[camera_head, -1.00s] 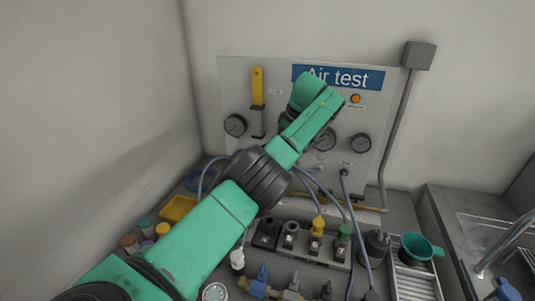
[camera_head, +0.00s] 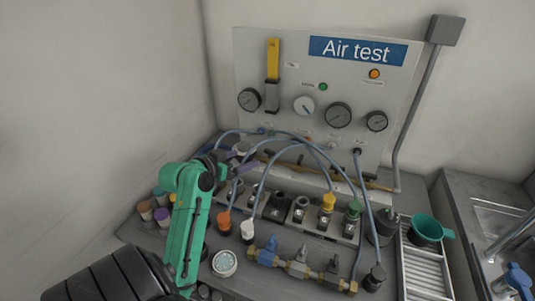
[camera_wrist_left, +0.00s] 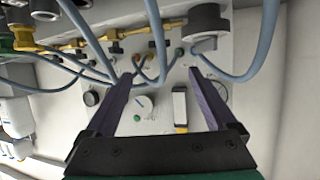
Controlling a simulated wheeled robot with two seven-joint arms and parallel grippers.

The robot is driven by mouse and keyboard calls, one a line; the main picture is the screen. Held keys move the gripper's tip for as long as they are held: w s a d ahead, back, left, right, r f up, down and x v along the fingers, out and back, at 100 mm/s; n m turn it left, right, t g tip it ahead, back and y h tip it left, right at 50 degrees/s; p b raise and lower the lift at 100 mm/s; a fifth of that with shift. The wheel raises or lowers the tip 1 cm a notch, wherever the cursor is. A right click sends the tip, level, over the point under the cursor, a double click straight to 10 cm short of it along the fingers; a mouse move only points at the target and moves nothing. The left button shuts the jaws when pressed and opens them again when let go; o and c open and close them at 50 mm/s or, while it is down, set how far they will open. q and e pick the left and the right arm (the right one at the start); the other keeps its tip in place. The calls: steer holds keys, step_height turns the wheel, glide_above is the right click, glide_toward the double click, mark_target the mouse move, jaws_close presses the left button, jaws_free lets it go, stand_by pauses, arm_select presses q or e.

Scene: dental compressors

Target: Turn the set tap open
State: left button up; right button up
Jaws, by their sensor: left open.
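I cannot tell for sure which tap is the set tap. A blue-handled tap (camera_head: 268,250) sits on a brass manifold low in the head view, with two grey-handled taps (camera_head: 299,258) to its right. My left gripper (camera_head: 243,159) is by the lower left of the Air test panel (camera_head: 290,75), behind blue hoses. In the left wrist view its two dark purple fingers (camera_wrist_left: 160,74) are spread apart with nothing held between them. Blue hoses and small coloured knobs (camera_wrist_left: 135,57) on the panel show between and beyond the fingertips. My right gripper is not in view.
Blue hoses (camera_head: 300,136) arch in front of the panel. A brass pipe (camera_head: 360,183) runs along its foot. A block of black sockets (camera_head: 301,209), coloured jars (camera_head: 146,210) and a green cup (camera_head: 427,229) crowd the bench. A sink (camera_head: 500,215) is at right.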

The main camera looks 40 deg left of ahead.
mark_target(269, 151)
arm_select(q)
steer(key=p+x, duration=0.1)
steer(key=x, duration=1.3)
steer(key=shift+f+p, duration=0.15)
steer(key=shift+p, duration=0.2)
steer(key=shift+s, duration=0.1)
steer(key=c, duration=1.4)
steer(key=y+p, duration=0.1)
steer(key=n+p, duration=0.1)
steer(key=p, duration=0.1)
steer(key=shift+d+r+n+g+y, duration=0.25)
steer(key=shift+r+n+g+y, duration=0.05)
steer(key=shift+y, duration=0.1)
steer(key=shift+f+n+y+p, duration=0.25)
steer(key=shift+n+y+p, duration=0.3)
steer(key=shift+n+y, duration=0.2)
steer(key=o, duration=1.4)
